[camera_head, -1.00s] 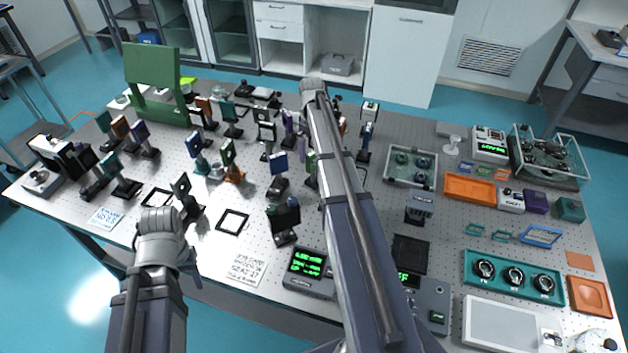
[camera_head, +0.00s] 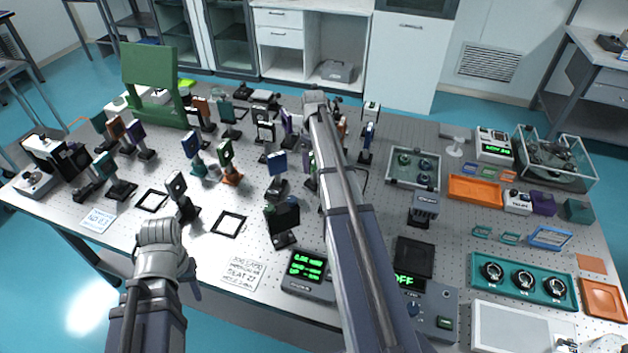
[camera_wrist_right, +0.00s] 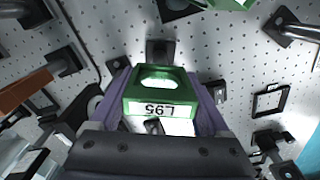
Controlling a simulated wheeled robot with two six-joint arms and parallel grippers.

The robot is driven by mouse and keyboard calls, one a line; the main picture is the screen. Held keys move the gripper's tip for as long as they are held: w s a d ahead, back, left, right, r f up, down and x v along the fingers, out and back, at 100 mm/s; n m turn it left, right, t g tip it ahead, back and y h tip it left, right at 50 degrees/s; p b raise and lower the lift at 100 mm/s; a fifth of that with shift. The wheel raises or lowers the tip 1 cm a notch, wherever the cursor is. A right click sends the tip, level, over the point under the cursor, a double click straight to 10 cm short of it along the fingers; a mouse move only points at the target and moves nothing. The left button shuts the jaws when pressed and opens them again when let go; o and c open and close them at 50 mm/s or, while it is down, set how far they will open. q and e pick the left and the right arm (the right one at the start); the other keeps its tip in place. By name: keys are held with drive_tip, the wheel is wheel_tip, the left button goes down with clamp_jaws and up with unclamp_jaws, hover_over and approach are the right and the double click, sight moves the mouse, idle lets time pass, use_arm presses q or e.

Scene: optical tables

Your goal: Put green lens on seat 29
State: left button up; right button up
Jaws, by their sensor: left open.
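The green lens (camera_wrist_right: 160,95) has a label that reads L95 upside down in the right wrist view. It lies between the two purple-grey fingers of my right gripper (camera_wrist_right: 160,104), which press close on both its sides. The right gripper is hidden behind my right arm in the head view. My left gripper (camera_head: 158,232) is open and empty at the table's front left edge, its fingers pointing away from the camera. A dark-framed lens on a stand (camera_head: 178,190) is just beyond it. I cannot make out seat 29.
Several lens stands crowd the left and middle of the table, including a green one on an orange base (camera_head: 227,158). Flat black square frames (camera_head: 229,223) lie near the front. A printed card (camera_head: 240,276) and a green-lit display box (camera_head: 308,272) sit at the front edge.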

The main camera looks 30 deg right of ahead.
clamp_jaws()
idle(0.4)
drive_tip(key=shift+r, duration=0.15)
